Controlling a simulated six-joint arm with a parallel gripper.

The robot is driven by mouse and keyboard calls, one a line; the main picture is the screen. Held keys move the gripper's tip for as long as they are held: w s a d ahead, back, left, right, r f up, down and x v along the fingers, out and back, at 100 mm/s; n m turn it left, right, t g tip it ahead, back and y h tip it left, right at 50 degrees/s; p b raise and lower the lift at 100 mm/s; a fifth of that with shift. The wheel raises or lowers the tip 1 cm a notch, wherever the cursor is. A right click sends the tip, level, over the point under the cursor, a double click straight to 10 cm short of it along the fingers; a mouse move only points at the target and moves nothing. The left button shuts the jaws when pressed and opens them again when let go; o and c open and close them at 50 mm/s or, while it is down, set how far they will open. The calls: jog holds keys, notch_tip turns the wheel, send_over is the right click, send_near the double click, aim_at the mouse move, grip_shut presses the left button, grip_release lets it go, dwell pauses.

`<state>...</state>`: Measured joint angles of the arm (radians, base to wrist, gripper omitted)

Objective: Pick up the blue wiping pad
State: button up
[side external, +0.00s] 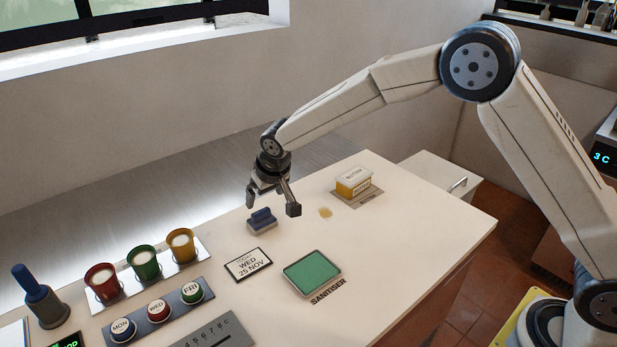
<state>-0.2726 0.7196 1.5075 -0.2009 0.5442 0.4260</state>
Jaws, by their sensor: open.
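The blue wiping pad (262,219) has a blue handle on top and a greyish base. It sits on the white worktop (390,240), left of centre in the side external view. My gripper (272,205) is open, its jaws pointing down, just above and around the pad's position in the picture. One finger is to the left of the pad's handle and the other to the right. I cannot tell from this one view whether the fingers are level with the handle or touching it. Nothing is held.
A green sanitiser tray (312,272) and a date card (248,264) lie in front of the pad. Coloured cups (144,262) and day buttons (158,309) stand at left.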

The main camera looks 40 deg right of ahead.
aim_at(261, 211)
jog(key=shift+f, duration=0.1)
jog(key=shift+x, duration=1.2)
jog(key=shift+x, duration=2.6)
jog(key=shift+w, duration=0.2)
jog(key=shift+c, duration=0.2)
jog(key=c, duration=0.9)
